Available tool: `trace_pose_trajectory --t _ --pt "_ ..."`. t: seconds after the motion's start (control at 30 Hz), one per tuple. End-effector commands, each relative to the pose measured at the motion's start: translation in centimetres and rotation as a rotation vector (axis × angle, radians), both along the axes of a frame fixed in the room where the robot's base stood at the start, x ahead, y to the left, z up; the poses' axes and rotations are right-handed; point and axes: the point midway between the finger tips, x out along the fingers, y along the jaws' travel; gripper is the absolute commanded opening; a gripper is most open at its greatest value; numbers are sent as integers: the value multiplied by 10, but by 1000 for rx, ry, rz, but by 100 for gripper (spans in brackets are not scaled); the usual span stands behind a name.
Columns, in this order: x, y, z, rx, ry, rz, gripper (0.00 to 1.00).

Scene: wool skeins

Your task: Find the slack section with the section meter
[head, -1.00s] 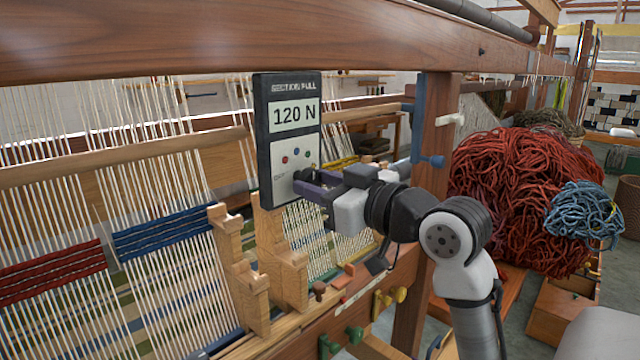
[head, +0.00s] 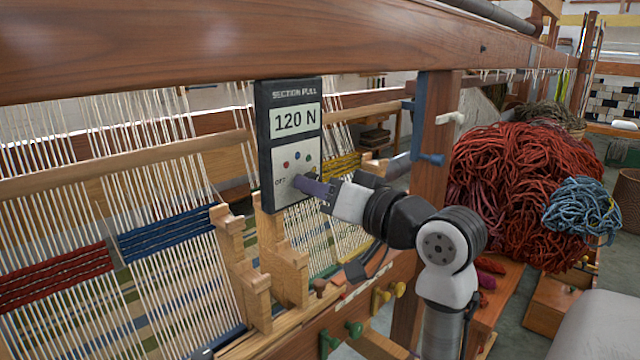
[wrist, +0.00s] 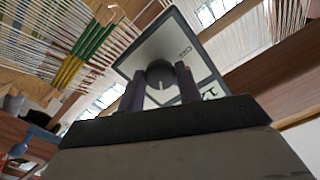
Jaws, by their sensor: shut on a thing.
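The section meter (head: 290,163) is a dark upright box with a pale face under the loom's top beam. Its display reads 120 N. My gripper (head: 312,187) is shut on the knob, at the face's lower part. The warp sections show a red band (head: 55,275), a blue band (head: 165,233) and, behind the meter, a yellow band (head: 342,166). The meter hides part of the warp.
Wooden stepped blocks (head: 287,262) stand just below the meter. The top beam (head: 250,45) passes close above it, and a loom post (head: 437,120) stands to the right. Red wool (head: 515,185) and blue wool (head: 582,208) are heaped at the right.

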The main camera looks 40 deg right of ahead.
Motion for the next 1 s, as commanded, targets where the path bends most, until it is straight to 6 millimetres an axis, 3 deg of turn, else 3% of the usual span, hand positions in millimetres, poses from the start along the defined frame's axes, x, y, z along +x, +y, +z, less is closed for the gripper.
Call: trace_pose_trajectory --t 0.57,0.6,0.73,1.0 --pt "0 -1 1 39 -1 -3 11" --pt "0 -1 2 39 -1 -3 37" --pt "0 0 1 38 -1 -2 54" --pt "0 0 1 38 1 -1 56"
